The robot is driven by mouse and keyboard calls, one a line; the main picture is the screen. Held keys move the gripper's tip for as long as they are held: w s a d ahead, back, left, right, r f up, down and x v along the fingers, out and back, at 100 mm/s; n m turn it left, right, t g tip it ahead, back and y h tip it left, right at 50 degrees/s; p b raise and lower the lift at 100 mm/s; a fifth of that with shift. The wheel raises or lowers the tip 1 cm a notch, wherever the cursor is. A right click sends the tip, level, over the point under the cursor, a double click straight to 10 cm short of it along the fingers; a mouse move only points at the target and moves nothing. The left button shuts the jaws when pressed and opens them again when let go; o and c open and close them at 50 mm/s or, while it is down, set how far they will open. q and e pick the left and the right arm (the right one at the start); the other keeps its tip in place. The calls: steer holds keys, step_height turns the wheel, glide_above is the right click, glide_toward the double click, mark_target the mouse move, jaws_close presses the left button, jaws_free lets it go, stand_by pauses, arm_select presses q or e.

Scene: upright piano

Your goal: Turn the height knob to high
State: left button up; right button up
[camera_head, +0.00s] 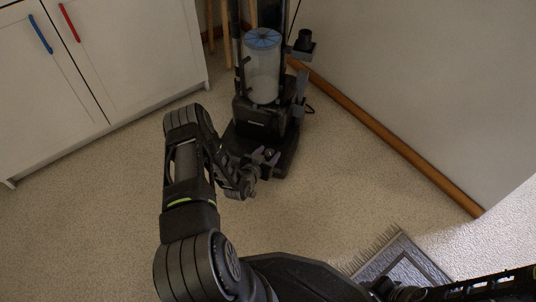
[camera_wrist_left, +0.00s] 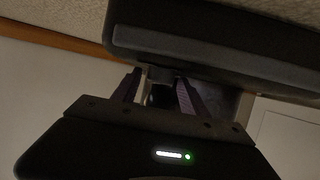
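A black upright vacuum cleaner (camera_head: 262,118) with a clear dust bin and blue lid stands on the carpet near the wall corner. My left gripper (camera_head: 268,158) is at the top of its floor head. In the left wrist view the two fingers (camera_wrist_left: 160,88) stand apart, pointing at the dark vacuum head (camera_wrist_left: 215,50). A small dark part, perhaps the height knob (camera_wrist_left: 162,75), sits between or just beyond the fingertips. A light gap shows beside it. Its setting cannot be read. My right arm shows at the lower right of the head view; its fingers cannot be made out.
A white cabinet (camera_head: 95,65) with blue and red handles stands at the left. A wall with a wooden baseboard (camera_head: 385,135) runs along the right. A fringed rug (camera_head: 402,262) lies at the lower right. Open carpet lies around the vacuum's front.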

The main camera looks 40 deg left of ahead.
arm_select(q)
jaws_close()
stand_by(0.3)
steer(key=shift+a+m+h, duration=0.1)
steer(key=shift+m+h, duration=0.2)
steer(key=shift+h, duration=0.1)
steer(key=m+h, duration=0.2)
steer(key=h, duration=0.1)
steer(key=m+h, duration=0.1)
steer(key=m, duration=0.1)
steer(key=shift+a+h, duration=0.3)
steer(key=shift+h, duration=0.1)
steer(key=m+g+h, duration=0.1)
steer(key=m+h, duration=0.2)
steer(key=m+g+h, duration=0.2)
steer(key=shift+w+a+m+h, duration=0.1)
steer(key=shift+a+m+h, duration=0.1)
steer(key=shift+m+h, duration=0.2)
steer(key=shift+o, duration=0.9)
jaws_free()
